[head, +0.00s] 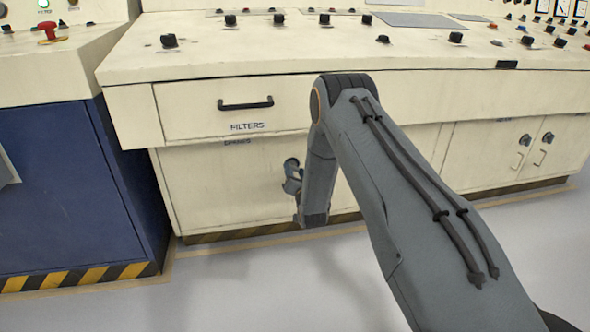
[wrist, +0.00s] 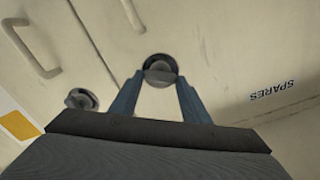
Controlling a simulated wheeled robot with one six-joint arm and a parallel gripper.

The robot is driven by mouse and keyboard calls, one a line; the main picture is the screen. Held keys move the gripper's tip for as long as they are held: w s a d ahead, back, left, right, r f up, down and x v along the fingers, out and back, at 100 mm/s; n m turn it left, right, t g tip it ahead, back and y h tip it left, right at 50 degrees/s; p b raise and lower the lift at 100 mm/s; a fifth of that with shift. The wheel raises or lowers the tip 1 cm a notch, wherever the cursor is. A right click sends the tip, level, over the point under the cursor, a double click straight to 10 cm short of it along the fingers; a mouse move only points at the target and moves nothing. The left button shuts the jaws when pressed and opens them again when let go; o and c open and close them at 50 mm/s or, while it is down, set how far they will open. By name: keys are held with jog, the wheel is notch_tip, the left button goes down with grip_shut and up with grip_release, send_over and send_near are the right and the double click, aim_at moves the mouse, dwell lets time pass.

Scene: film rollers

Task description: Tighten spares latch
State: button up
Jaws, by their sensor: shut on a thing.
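The spares latch (wrist: 160,68) is a round dark fitting with a grey turning piece on a cream door, seen in the wrist view. The SPARES label (wrist: 272,90) is upside down to its right there. My gripper (wrist: 159,79) has its two blue-grey fingers shut on the latch's turning piece, one on each side. In the head view my gripper (head: 292,184) is at the low cream spares door (head: 215,190), partly hidden by my arm. The small SPARES label (head: 237,142) is under the FILTERS drawer.
The FILTERS drawer (head: 235,108) with a dark handle is above the door. A second round latch (wrist: 80,98) and a door handle (wrist: 45,42) are left in the wrist view. A blue cabinet (head: 65,185) stands left. The grey floor in front is clear.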

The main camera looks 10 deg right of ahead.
jog(key=m+p, duration=0.2)
jog(key=m, duration=0.3)
jog(key=shift+f+m, duration=0.1)
jog(key=shift+m, duration=0.2)
jog(key=m+p, duration=0.2)
jog(key=m, duration=0.3)
jog(key=shift+f+m, duration=0.1)
jog(key=shift+m, duration=0.2)
jog(key=o, duration=1)
jog(key=shift+o, duration=0.2)
jog(key=s+p, duration=0.2)
jog(key=s, duration=0.5)
jog(key=shift+s, duration=0.4)
